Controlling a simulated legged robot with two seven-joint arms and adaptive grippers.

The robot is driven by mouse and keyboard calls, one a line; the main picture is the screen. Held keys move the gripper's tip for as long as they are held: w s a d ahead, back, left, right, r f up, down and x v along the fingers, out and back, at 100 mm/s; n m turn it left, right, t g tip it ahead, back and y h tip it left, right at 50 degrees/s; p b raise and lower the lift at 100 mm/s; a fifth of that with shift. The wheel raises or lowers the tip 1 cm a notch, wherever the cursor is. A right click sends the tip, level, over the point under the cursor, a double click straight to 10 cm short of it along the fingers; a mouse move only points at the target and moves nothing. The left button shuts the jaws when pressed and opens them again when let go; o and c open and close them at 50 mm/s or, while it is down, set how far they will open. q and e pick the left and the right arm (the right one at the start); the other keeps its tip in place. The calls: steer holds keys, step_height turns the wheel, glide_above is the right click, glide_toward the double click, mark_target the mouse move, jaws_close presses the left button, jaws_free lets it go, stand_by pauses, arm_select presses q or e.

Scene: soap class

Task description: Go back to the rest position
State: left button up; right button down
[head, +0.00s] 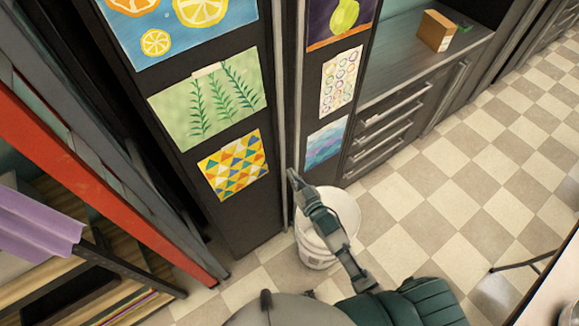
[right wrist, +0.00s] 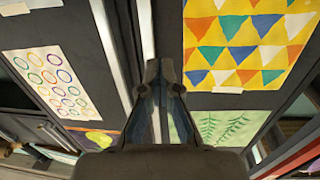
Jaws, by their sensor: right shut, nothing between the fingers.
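My right gripper (head: 294,180) reaches up and away from my body in the head view, in front of the gap between two dark cabinet doors. It is above the rim of a white bucket (head: 312,248), which my forearm partly hides. In the right wrist view the fingers (right wrist: 164,76) are together at the tips, with nothing held between them. They point toward the light metal door edges (right wrist: 121,50). I cannot tell whether the tips touch them. My left gripper is not in view.
The dark doors carry paintings, including a triangle pattern (head: 233,166) and a ring pattern (head: 341,82). A small cardboard box (head: 436,31) stands on the counter (head: 408,58) at upper right. A red-edged shelf frame (head: 95,180) is at left.

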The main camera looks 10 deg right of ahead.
steer(key=s+d+f+g+h, duration=0.15)
steer(key=s+f, duration=0.25)
steer(key=f, duration=0.6)
steer(key=s+d+f+g, duration=0.25)
steer(key=s+f, duration=0.25)
steer(key=f, duration=0.5)
steer(key=s+d+f+g+h, duration=0.1)
steer(key=s+f+g, duration=0.25)
steer(key=f, duration=0.75)
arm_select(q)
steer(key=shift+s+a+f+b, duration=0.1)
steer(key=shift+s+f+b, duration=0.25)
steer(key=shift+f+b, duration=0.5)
arm_select(e)
steer(key=s+d+f+g, duration=0.1)
steer(key=s+f+g, duration=0.2)
steer(key=s+f, duration=0.4)
steer(key=s+d+f+g+h, duration=0.1)
steer(key=s+f+g, duration=0.2)
steer(key=s, duration=1.4)
steer(key=s+d+f+g+h, duration=0.1)
steer(key=s+f+g, duration=0.2)
steer(key=s+f, duration=0.8)
steer(key=shift+s+d+f+m, duration=0.3)
steer(key=shift+s+d, duration=0.1)
steer(key=shift+s, duration=0.6)
